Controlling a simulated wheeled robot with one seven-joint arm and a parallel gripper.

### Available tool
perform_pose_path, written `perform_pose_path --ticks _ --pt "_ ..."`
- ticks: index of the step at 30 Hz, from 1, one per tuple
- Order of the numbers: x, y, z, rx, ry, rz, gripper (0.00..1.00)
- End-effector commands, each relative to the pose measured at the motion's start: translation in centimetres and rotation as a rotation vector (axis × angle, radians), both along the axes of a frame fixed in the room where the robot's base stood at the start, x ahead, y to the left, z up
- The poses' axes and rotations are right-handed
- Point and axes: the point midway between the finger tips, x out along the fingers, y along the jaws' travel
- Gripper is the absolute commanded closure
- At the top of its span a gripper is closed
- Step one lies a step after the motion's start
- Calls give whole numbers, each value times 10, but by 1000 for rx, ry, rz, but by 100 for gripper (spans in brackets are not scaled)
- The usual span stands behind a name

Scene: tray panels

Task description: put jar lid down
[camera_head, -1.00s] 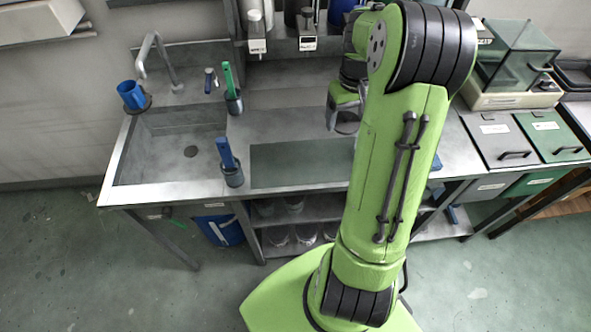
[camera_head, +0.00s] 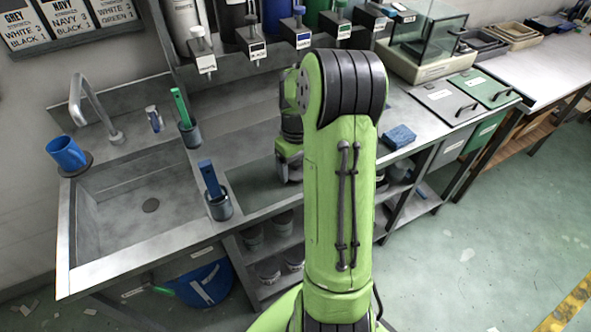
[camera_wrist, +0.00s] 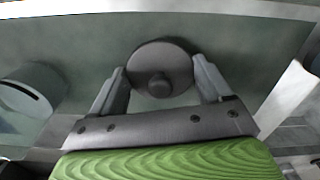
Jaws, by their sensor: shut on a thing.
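The jar lid is a dark grey round disc with a small knob (camera_wrist: 160,85) on its middle. It shows in the wrist view, between the two fingers of my gripper (camera_wrist: 163,88), which is shut on it. A dull green mat (camera_wrist: 225,35) lies behind and below the lid; I cannot tell the gap between them. In the head view the mat (camera_head: 246,187) is on the steel counter, partly covered by my arm. My wrist shows just left of my arm there; the fingers and lid are hidden.
A sink (camera_head: 135,200) with a blue mug (camera_head: 66,153) beside it is at left. Holders with a green-handled tool (camera_head: 181,106) and a blue-handled tool (camera_head: 210,179) stand between sink and mat. A blue sponge (camera_head: 398,137) lies right of my arm. Dispensers line the back.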

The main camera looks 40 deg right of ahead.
Motion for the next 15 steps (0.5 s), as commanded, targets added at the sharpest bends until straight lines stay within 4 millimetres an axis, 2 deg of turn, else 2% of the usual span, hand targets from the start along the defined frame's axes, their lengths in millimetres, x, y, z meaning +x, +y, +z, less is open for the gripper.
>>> perform_pose_path --ticks 11,12,15 --pt "0 0 -7 -2 -2 0 51" --pt "0 0 -7 -2 -2 0 19" --pt "0 0 -6 -1 -2 0 4"
